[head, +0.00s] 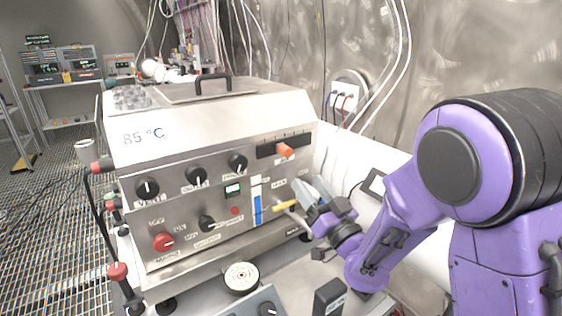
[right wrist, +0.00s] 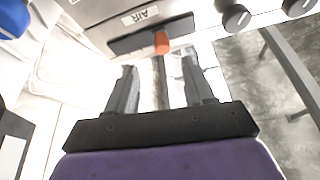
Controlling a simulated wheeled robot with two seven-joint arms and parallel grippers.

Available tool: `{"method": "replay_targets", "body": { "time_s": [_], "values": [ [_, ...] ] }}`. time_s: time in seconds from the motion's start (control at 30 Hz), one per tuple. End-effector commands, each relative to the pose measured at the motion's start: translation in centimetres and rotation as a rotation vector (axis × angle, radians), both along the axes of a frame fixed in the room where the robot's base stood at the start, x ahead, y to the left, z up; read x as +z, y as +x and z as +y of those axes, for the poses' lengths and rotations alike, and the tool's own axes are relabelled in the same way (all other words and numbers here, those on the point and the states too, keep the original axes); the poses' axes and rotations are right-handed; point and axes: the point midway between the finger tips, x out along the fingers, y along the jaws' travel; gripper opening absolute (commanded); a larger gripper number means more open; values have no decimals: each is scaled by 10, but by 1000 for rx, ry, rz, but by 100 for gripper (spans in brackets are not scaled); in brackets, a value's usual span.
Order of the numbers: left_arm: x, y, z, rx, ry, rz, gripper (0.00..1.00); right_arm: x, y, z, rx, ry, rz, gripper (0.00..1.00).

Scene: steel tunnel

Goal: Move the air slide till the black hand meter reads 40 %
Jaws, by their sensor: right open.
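The air slide is an orange knob (head: 285,150) in a dark horizontal slot at the upper right of the steel machine's front panel. It sits right of the slot's middle in the head view. In the right wrist view the orange knob (right wrist: 162,42) shows beside an "AIR" label, just beyond the fingertips and roughly between them. My right gripper (head: 309,189) is open and empty, below and right of the knob, apart from it. It also shows open in the right wrist view (right wrist: 158,66). A black hand meter (head: 330,297) seems to stand at the bottom; its reading is not legible.
A yellow lever (head: 284,205) juts from the panel near my right gripper. Black knobs (head: 196,175), a red button (head: 163,241) and a blue level strip (head: 257,202) are on the panel. A round white-faced dial (head: 241,277) lies in front.

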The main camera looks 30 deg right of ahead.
Motion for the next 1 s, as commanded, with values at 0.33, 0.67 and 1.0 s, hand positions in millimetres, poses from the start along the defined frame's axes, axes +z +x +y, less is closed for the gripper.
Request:
{"method": "replay_targets", "body": {
  "time_s": [0.33,0.67,1.0],
  "values": [
    [41,0,0,0,0,1,53,32,63,6,4,1,1,53],
    [54,0,0,0,-1,1,53,40,96,7,0,1,1,53],
    [53,0,0,0,-1,1,53,39,96,7,0,0,1,7]
  ]
}}
